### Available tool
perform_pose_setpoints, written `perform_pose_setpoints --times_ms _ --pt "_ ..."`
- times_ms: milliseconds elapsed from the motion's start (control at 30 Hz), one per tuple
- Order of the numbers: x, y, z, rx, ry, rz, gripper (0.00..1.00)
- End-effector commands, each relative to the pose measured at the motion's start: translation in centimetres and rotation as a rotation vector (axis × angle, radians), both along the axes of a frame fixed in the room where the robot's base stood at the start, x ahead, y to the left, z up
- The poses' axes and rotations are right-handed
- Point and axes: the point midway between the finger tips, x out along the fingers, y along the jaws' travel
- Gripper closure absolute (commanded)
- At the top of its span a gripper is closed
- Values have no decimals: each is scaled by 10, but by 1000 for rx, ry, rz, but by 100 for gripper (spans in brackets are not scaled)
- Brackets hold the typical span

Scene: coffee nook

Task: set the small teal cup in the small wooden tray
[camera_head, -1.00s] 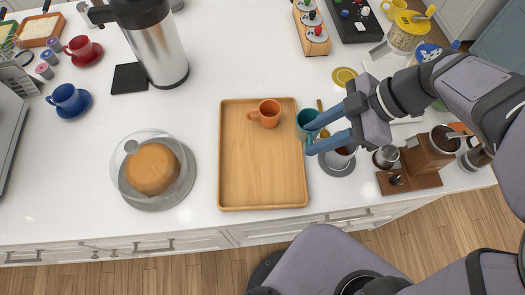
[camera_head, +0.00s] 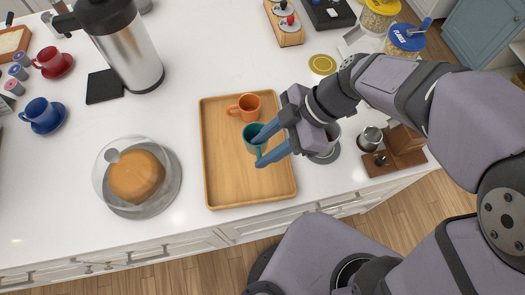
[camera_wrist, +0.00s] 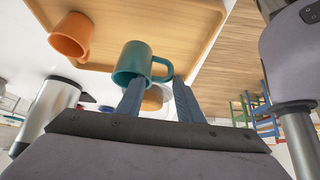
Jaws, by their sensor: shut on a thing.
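The small teal cup (camera_head: 252,133) is over the right half of the small wooden tray (camera_head: 222,172). My gripper (camera_head: 266,150) is shut on the teal cup, with its blue fingers at the handle side. In the wrist view the teal cup (camera_wrist: 133,62) is at the fingertips, its handle between the fingers (camera_wrist: 160,98). An orange cup (camera_head: 249,106) stands in the far part of the tray, just beyond the teal cup. I cannot tell whether the teal cup touches the tray floor.
A glass-domed cake (camera_head: 136,175) stands left of the tray. A steel carafe (camera_head: 128,50) stands far left. The tray's near and left parts are clear.

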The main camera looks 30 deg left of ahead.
Motion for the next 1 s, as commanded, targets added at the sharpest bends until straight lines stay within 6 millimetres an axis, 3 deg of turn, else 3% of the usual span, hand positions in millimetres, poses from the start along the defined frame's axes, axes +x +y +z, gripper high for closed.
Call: perform_pose_setpoints --times_ms 367,633,1000 --pt "0 0 -17 1 2 0 100" --pt "0 0 -46 -1 2 -1 100" --pt "0 0 -50 1 -2 0 100"
